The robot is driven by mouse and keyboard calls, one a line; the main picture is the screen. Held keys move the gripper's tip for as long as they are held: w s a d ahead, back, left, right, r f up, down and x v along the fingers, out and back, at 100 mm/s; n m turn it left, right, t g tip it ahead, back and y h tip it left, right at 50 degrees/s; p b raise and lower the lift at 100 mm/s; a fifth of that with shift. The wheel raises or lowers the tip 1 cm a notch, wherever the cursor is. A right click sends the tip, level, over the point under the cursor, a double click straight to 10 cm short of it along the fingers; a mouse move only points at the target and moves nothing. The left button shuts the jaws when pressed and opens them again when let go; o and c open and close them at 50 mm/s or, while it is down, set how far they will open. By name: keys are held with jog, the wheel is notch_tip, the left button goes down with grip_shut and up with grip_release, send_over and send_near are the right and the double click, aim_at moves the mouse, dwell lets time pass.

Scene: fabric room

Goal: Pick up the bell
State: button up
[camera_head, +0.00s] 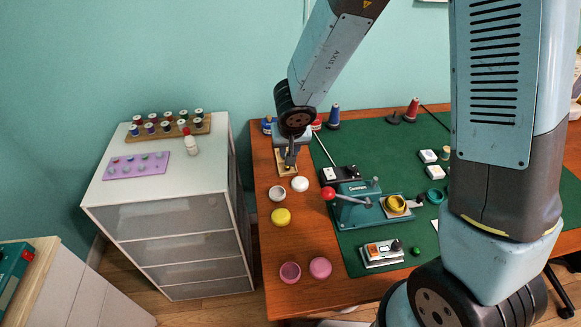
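My gripper (290,157) points down at the back left of the wooden table (266,232), over a small wooden block or board (284,170). It is small in the picture, and I cannot tell whether its fingers are open or shut, or whether they touch anything. I cannot make out a bell for certain. Something at the fingers may be hidden by the gripper and wrist. A white round piece (300,184) and a white-rimmed cup (277,193) lie just in front of the gripper.
A green mat (350,256) holds a teal press (357,213) with a red-knobbed lever and a small device (381,252). A yellow round piece (281,217) and pink pieces (320,267) lie along the table's left side. Thread cones (333,118) stand behind. A white drawer cabinet (160,205) stands left.

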aim_at(287, 167)
jog(key=shift+x, duration=5.45)
jog(key=shift+w, duration=0.15)
jog(key=shift+c, duration=0.3)
grip_shut()
